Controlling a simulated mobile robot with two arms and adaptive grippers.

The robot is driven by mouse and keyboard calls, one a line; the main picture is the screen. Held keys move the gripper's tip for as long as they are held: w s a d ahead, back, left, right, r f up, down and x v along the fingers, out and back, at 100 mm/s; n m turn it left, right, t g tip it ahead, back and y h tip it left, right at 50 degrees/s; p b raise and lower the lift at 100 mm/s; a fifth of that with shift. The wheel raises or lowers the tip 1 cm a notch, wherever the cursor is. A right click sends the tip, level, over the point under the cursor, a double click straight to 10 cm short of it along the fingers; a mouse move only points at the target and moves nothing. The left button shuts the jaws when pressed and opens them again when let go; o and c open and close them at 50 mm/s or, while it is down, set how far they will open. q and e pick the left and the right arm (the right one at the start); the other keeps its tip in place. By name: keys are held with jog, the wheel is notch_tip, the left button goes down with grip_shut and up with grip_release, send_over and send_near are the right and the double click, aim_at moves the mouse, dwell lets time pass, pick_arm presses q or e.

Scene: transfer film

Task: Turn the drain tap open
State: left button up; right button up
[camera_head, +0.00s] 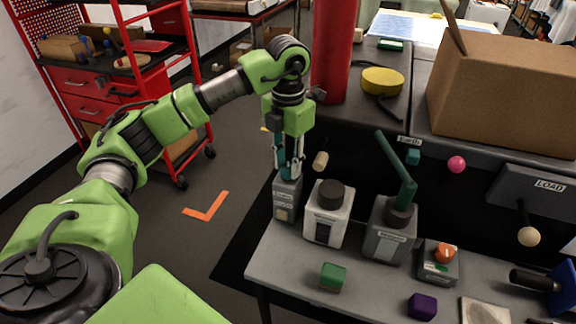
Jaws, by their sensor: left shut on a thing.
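My left gripper (289,168) points down at the top of a narrow grey box (286,203) at the left end of the bench. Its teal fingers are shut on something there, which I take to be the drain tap. The fingers hide most of it, and the box's small label is too blurred to read. A short beige peg (320,160) shows just right of the fingers. My right gripper is not in view.
Right of it stand a white box with a black knob (330,193), a grey box with a green lever (398,170) and an orange-knobbed box (445,252). Green (333,276) and purple (422,306) blocks lie in front. A red cylinder (334,50) rises behind.

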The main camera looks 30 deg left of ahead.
aim_at(288, 167)
pick_arm(q)
jog(key=shift+m+b, duration=0.6)
jog(key=shift+m, duration=1.6)
jog(key=o, duration=1.1)
jog(key=shift+r, duration=0.1)
notch_tip(288, 167, up, 12)
